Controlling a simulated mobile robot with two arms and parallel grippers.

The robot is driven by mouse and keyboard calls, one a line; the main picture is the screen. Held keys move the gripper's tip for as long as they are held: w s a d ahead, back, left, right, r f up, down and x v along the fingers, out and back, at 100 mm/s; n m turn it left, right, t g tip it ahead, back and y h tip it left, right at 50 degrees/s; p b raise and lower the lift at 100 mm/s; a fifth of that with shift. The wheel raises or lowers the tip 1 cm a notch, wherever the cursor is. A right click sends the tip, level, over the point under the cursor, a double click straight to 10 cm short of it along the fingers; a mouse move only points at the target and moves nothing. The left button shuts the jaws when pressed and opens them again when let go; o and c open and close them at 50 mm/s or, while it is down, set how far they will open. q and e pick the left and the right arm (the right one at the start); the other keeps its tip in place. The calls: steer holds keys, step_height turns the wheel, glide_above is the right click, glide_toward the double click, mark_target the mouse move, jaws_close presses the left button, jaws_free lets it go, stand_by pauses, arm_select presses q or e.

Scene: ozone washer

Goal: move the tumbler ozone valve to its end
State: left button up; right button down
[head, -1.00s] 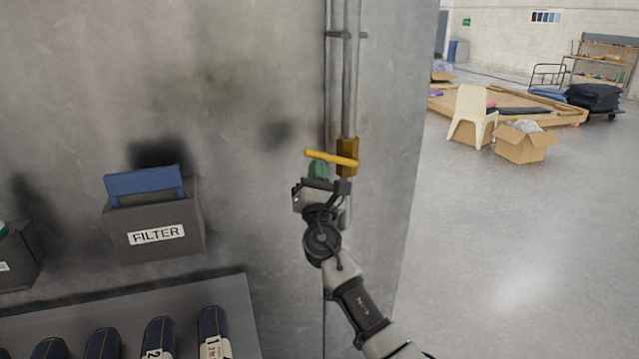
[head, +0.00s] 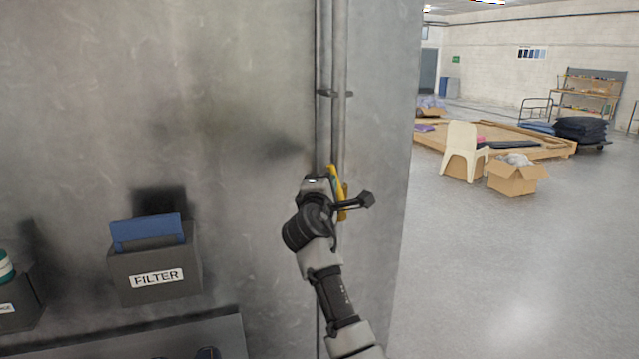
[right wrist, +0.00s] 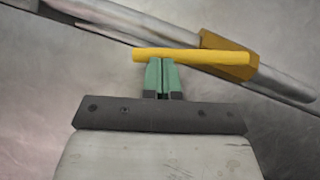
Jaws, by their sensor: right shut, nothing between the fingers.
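The ozone valve has a yellow bar handle (head: 333,178) on a brass-coloured body (head: 343,203) on a vertical pipe by the wall's edge. The handle stands steeply, its free end up, close to the pipe's direction. In the right wrist view the handle (right wrist: 185,55) makes a small angle with the pipe, and the body (right wrist: 229,58) sits at its right end. My right gripper (right wrist: 161,76) is shut and empty; its green fingertips are at the handle's free end and appear to touch it. In the head view my wrist hides the fingers and part of the valve. My left gripper is not in view.
A grey box labelled FILTER (head: 155,277) with a blue panel hangs on the wall at left. A pipe clamp (head: 335,93) sits above the valve. Open floor lies right of the wall, with a white chair (head: 462,150) and cardboard box (head: 516,178) farther back.

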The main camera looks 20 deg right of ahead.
steer(key=shift+d+r+m+g+p, duration=0.3)
steer(key=shift+d+m+p, duration=0.15)
steer(key=shift+d, duration=0.2)
steer(key=shift+d+r+m+g+p, duration=0.25)
steer(key=shift+d+m+p, duration=0.15)
steer(key=shift+d, duration=0.25)
